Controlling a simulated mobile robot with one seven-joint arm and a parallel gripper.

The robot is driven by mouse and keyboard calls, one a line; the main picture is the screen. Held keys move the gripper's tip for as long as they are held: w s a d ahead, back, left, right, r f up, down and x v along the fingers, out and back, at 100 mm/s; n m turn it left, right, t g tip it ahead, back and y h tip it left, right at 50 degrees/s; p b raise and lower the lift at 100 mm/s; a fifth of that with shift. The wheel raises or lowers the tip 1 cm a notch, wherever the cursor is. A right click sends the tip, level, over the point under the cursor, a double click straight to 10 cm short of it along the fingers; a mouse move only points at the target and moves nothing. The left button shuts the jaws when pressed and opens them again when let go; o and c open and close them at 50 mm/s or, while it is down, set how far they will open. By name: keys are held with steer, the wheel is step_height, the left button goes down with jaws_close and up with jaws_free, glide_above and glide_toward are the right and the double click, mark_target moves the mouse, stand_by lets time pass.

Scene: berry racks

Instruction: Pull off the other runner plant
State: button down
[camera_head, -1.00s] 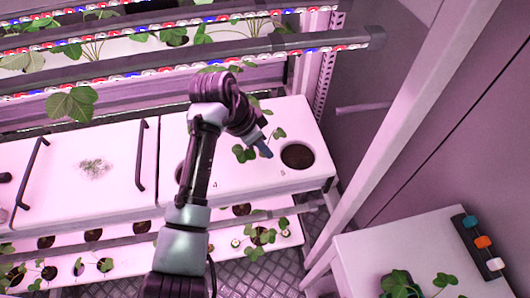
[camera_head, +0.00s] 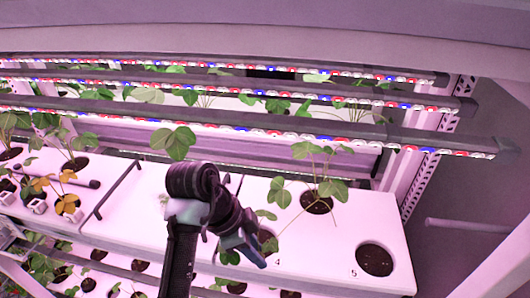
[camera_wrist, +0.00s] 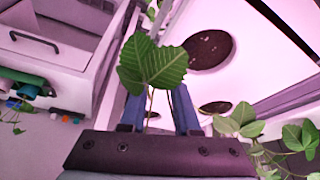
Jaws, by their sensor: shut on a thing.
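My gripper (camera_wrist: 152,108) is shut on the thin stem of a small runner plant. The plant's broad green leaf (camera_wrist: 152,62) stands up beyond the blue fingers in the wrist view. In the head view my gripper (camera_head: 252,254) points down and right beside soil hole 4 (camera_head: 267,240) in the white panel (camera_head: 335,255). Small leaves (camera_head: 228,256) show to the left of the fingers. I cannot tell whether the held stem is still joined to another plant. A larger leafy plant (camera_head: 317,202) stands in a soil hole behind.
Hole 5 (camera_head: 375,259) holds bare soil at the right. LED bars (camera_head: 300,133) cross above the panel. A rack post (camera_head: 418,185) stands at the right. Other leaves (camera_wrist: 292,137) lie close at the lower right of the wrist view.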

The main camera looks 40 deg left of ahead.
steer(key=c, duration=1.2)
jaws_free()
jaws_close()
steer(key=shift+s, duration=0.1)
steer(key=s+d+r+p, duration=0.1)
steer(key=s+d+p, duration=0.2)
steer(key=s+p, duration=0.5)
steer(key=shift+d, duration=0.25)
steer(key=shift+r, duration=0.1)
